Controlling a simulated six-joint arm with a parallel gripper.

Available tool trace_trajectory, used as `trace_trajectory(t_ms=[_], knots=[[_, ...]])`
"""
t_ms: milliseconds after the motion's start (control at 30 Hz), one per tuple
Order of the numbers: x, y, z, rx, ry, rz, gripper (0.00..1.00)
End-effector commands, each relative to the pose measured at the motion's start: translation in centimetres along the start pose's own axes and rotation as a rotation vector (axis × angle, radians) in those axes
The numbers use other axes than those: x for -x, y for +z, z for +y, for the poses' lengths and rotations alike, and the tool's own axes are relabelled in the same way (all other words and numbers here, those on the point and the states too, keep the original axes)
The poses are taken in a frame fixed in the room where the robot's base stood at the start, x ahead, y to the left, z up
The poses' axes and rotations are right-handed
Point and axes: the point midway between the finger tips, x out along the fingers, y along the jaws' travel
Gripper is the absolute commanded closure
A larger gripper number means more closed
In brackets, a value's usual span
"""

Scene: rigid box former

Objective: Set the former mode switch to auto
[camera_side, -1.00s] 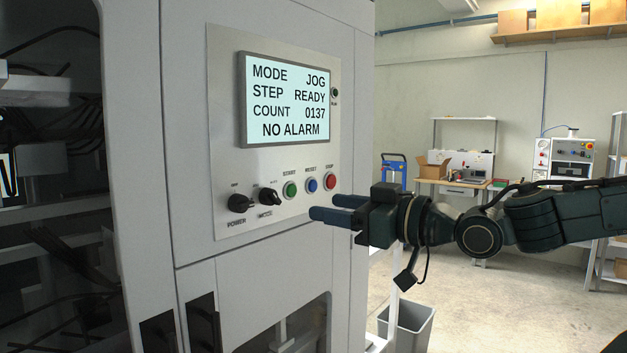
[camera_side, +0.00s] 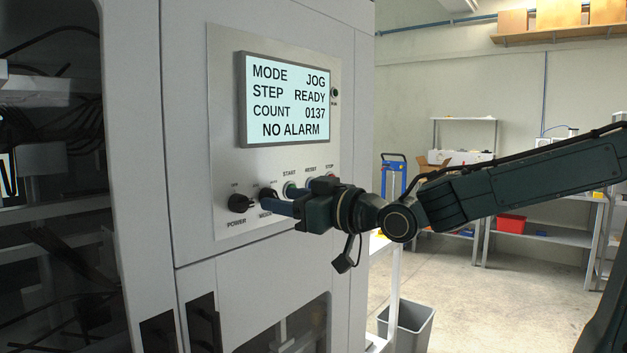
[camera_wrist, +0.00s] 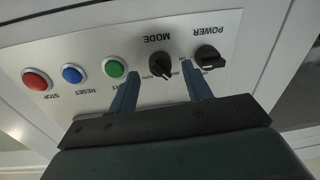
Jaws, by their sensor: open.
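The black mode switch (camera_wrist: 160,65) sits on the panel between the power knob and the green start button in the wrist view. In the side view the mode switch (camera_side: 267,194) is partly hidden behind my fingers. My gripper (camera_wrist: 160,88) is open, with one blue finger on each side of the mode switch as seen in the wrist view. Whether the fingers touch it cannot be told. The display (camera_side: 288,100) reads MODE JOG, STEP READY, COUNT 0137, NO ALARM.
The power knob (camera_wrist: 207,57) is close beside one finger. The green start button (camera_wrist: 115,68) is close to the other. The blue reset button (camera_wrist: 72,73) and red stop button (camera_wrist: 36,79) lie farther along the row. A grey bin (camera_side: 408,325) stands on the floor.

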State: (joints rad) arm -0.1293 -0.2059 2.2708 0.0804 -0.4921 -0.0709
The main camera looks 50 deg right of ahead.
Motion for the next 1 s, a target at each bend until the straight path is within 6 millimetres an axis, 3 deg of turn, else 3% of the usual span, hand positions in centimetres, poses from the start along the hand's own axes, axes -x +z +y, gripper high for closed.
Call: trace_trajectory(t_ms=[200, 600, 833, 1000], knots=[[-1.4, 0.0, 0.0, 0.000, 0.000, 0.001, 0.51], [-1.7, 0.0, 0.0, 0.000, 0.000, 0.001, 0.51], [-1.7, 0.0, 0.0, 0.000, 0.000, 0.001, 0.95], [-1.7, 0.0, 0.0, -0.004, 0.000, 0.001, 0.95]])
